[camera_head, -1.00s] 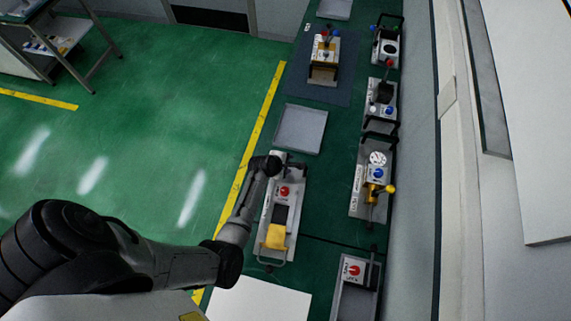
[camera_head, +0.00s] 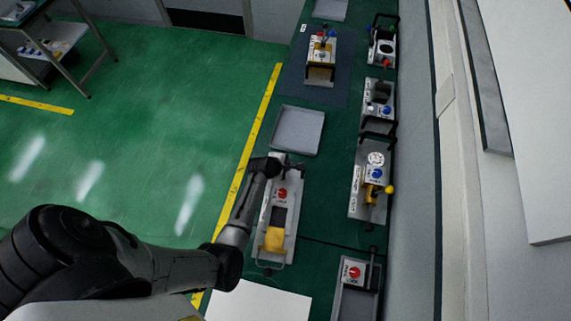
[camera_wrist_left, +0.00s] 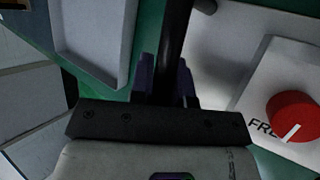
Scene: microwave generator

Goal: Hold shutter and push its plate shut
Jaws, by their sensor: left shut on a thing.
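The shutter unit (camera_head: 290,228) is a pale grey tray-like base on the green bench, with a red knob (camera_head: 282,194), a dark slot area (camera_head: 279,217) and a yellow block (camera_head: 273,240) at its near end. The red knob also shows in the left wrist view (camera_wrist_left: 293,116), beside partly hidden lettering. My left gripper (camera_head: 290,168) is at the unit's far end. In the left wrist view its fingers (camera_wrist_left: 165,82) are closed around a black bar (camera_wrist_left: 174,40). I cannot tell which part is the plate. My right gripper is not in view.
An empty grey tray (camera_head: 297,130) lies just beyond the unit. Other devices stand along the right side, including one with a gauge and yellow lever (camera_head: 376,180) and one with a red knob (camera_head: 354,275). A white panel (camera_head: 258,302) is at the near end.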

